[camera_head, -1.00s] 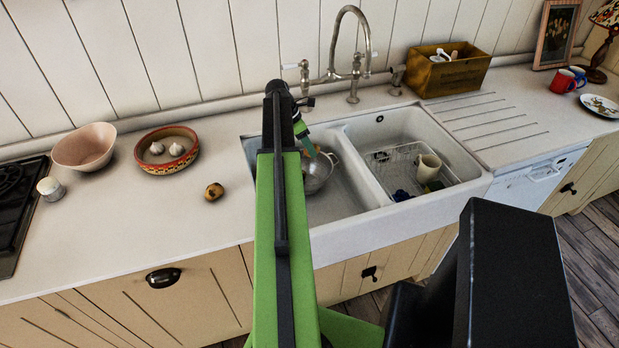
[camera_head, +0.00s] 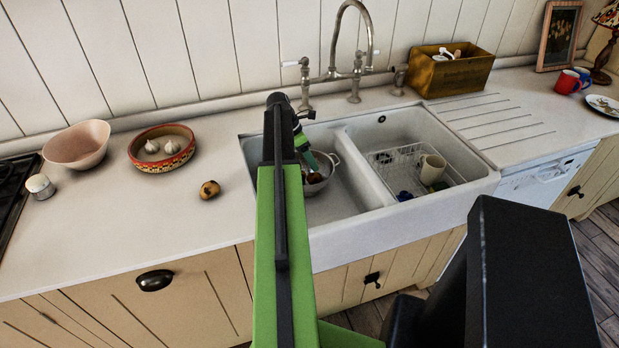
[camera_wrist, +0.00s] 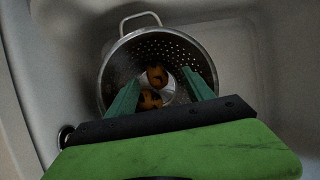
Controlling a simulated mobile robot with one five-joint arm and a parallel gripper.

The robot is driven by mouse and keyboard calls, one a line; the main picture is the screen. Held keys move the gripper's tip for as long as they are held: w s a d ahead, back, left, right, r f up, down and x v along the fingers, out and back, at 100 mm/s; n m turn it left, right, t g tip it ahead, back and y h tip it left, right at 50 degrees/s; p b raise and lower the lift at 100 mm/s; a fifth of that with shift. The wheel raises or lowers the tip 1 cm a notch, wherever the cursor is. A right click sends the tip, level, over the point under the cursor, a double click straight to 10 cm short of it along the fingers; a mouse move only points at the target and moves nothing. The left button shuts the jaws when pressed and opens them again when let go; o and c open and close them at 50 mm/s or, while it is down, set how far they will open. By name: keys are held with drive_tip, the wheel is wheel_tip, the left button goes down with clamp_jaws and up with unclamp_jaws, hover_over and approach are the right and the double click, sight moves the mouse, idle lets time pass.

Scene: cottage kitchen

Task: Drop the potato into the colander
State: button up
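The metal colander (camera_head: 330,172) stands in the left sink basin, and the wrist view shows its perforated wall and loop handle from above (camera_wrist: 193,49). In the wrist view, two brown, dark-spotted potatoes lie inside it, one farther (camera_wrist: 157,76) and one nearer (camera_wrist: 150,99). My gripper (camera_wrist: 160,76) is over the colander with its green fingers spread. Both potatoes appear between the fingers, with gaps on either side. In the head view my arm hides part of the colander, and a brown patch shows inside. Another potato (camera_head: 209,189) lies on the counter left of the sink.
A patterned bowl (camera_head: 140,163) with garlic, a pink bowl (camera_head: 77,145) and a small white-topped jar (camera_head: 40,186) stand on the left counter. The right basin holds a wire rack (camera_head: 398,160) and a cream mug (camera_head: 432,169). The tap (camera_head: 357,60) rises behind the sink.

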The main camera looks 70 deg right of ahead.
drive_tip(key=shift+r, duration=0.1)
drive_tip(key=shift+w+r+p, duration=0.1)
drive_tip(key=shift+r+p, duration=0.15)
drive_tip(key=shift+p, duration=0.05)
drive_tip(key=p+v, duration=1.5)
drive_tip(key=v, duration=0.1)
drive_tip(key=shift+w+r, duration=0.3)
drive_tip(key=shift+r, duration=0.05)
drive_tip(key=shift+s+a, duration=0.1)
